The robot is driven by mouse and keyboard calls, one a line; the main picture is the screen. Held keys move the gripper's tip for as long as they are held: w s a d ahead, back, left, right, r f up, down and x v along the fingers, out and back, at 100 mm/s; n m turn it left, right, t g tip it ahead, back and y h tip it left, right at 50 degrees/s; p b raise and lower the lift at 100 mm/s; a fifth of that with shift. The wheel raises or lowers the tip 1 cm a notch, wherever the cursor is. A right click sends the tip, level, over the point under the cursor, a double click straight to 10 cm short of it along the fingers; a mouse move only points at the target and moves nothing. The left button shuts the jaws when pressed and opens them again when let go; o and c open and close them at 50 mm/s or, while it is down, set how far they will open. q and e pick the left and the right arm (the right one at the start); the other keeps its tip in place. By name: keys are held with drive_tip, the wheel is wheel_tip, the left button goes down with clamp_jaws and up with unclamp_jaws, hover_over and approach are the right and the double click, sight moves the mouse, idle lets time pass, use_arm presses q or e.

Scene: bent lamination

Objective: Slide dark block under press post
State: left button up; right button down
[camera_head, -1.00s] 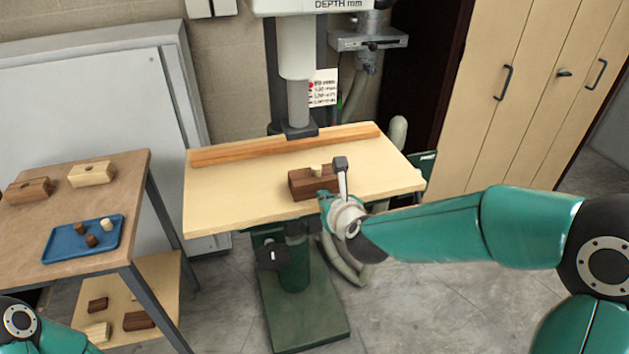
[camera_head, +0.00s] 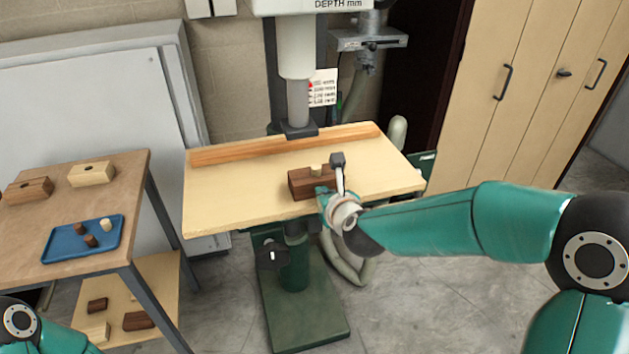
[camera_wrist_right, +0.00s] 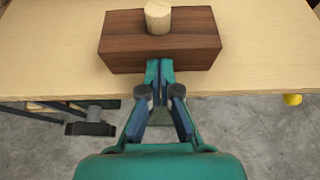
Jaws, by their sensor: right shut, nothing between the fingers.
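The dark block (camera_head: 300,184) lies on the light press table (camera_head: 235,195), near its front edge, with a pale peg (camera_head: 316,170) standing up out of its top. It also shows in the right wrist view (camera_wrist_right: 125,45). My right gripper (camera_wrist_right: 159,66) is shut and empty, its fingertips at the middle of the block's front face, touching or nearly so. In the head view the right wrist hides part of the block. The press post (camera_head: 298,102) with its dark foot (camera_head: 299,131) stands behind the block, at the back of the table. My left gripper is out of view.
A wooden fence strip (camera_head: 240,152) runs along the back of the press table. The table is clear between block and fence. At left, a side table (camera_head: 80,200) carries a blue tray (camera_head: 62,245) with several pegs, a brown block (camera_head: 28,190) and a pale block (camera_head: 92,173).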

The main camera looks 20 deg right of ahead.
sight(319, 181)
drive_tip(key=shift+w, duration=2.05)
drive_tip(key=shift+w+a+p, duration=0.1)
drive_tip(key=shift+w+p, duration=0.2)
drive_tip(key=shift+w, duration=1.2)
drive_tip(key=shift+w+p, duration=0.45)
drive_tip(key=shift+w, duration=0.85)
drive_tip(key=shift+w+a+p, duration=0.1)
drive_tip(key=shift+w+p, duration=0.65)
drive_tip(key=shift+w, duration=0.9)
drive_tip(key=shift+s+f+b, duration=0.1)
drive_tip(key=shift+s+b, duration=0.15)
drive_tip(key=shift+b, duration=0.1)
drive_tip(key=s+b, duration=0.1)
drive_tip(key=s, duration=0.1)
drive_tip(key=s+b, duration=0.3)
drive_tip(key=s, duration=0.1)
drive_tip(key=shift+s+r, duration=0.35)
drive_tip(key=shift+r, duration=0.05)
drive_tip(key=shift+s+r+b, duration=0.2)
drive_tip(key=shift+s+b, duration=0.3)
drive_tip(key=shift+s, duration=0.45)
